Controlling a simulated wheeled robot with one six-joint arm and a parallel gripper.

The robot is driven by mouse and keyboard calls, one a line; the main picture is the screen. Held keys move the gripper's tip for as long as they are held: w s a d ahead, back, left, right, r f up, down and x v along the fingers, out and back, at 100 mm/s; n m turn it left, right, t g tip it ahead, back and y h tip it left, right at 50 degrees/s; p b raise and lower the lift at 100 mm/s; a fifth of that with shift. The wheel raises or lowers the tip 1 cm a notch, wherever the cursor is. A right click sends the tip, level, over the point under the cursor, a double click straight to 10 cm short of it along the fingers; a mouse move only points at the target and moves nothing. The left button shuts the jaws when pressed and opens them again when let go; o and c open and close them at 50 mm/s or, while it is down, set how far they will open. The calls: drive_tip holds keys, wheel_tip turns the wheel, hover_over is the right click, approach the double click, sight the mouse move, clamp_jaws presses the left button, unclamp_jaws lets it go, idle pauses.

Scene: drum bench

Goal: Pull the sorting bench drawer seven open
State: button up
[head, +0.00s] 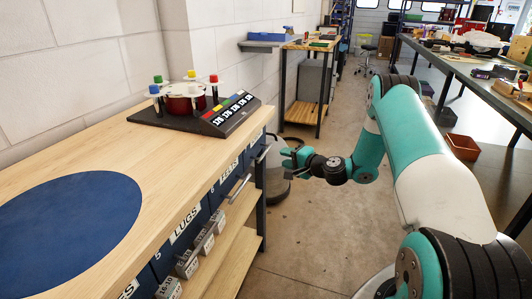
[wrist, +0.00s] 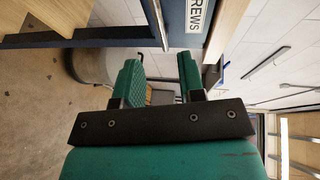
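The sorting bench (head: 150,150) has a wooden top and a row of blue drawers below its front edge. In the wrist view my gripper (wrist: 160,68) is open and empty. A metal bar handle (wrist: 154,22) stands just beyond the fingertips, roughly in line with the gap. A blue drawer front with a partly visible label (wrist: 197,15) ending in REWS lies behind it.
Small grey labelled bins (head: 186,264) stand on the lower shelf (head: 236,262). A black rack (head: 195,115) with colored pegs and a white-topped drum stands on the bench top. A round grey object (head: 277,185) stands on the floor behind my gripper.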

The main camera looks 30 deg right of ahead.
sight(266, 151)
drive_tip(key=x, duration=1)
drive_tip(key=shift+c, duration=0.4)
clamp_jaws()
